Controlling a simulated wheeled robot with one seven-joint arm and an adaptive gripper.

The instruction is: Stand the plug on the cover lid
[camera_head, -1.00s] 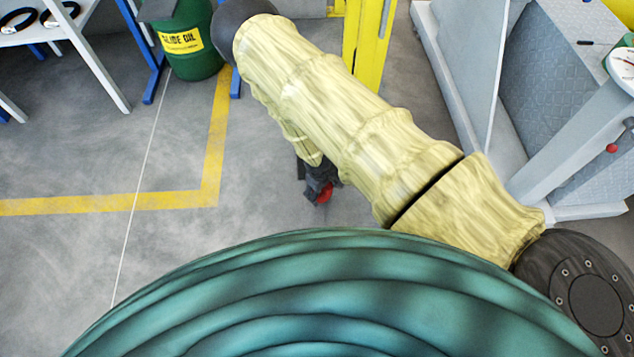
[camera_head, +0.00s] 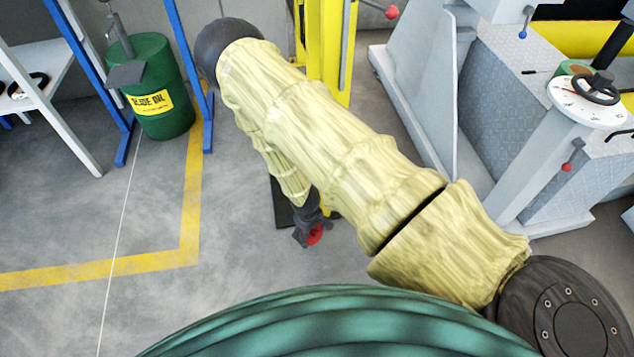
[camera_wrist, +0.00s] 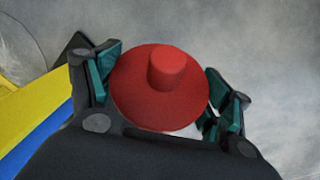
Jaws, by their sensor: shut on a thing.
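A red plug (camera_wrist: 150,105), a round disc with a short stub, sits between the teal-padded fingers of my gripper (camera_wrist: 165,88) in the wrist view. The fingers are shut on its sides, and the stub faces the camera. In the head view my gripper (camera_head: 308,230) hangs low over the grey floor, below my yellow-sleeved arm. Only a small red part of the plug (camera_head: 315,235) shows there. I cannot tell any thing in view for certain as the cover lid.
A green oil drum (camera_head: 160,75) stands at the upper left by a blue frame (camera_head: 190,60). A yellow post (camera_head: 335,60) stands behind my arm. A grey machine (camera_head: 420,90) with a white dial (camera_head: 585,103) stands at the right.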

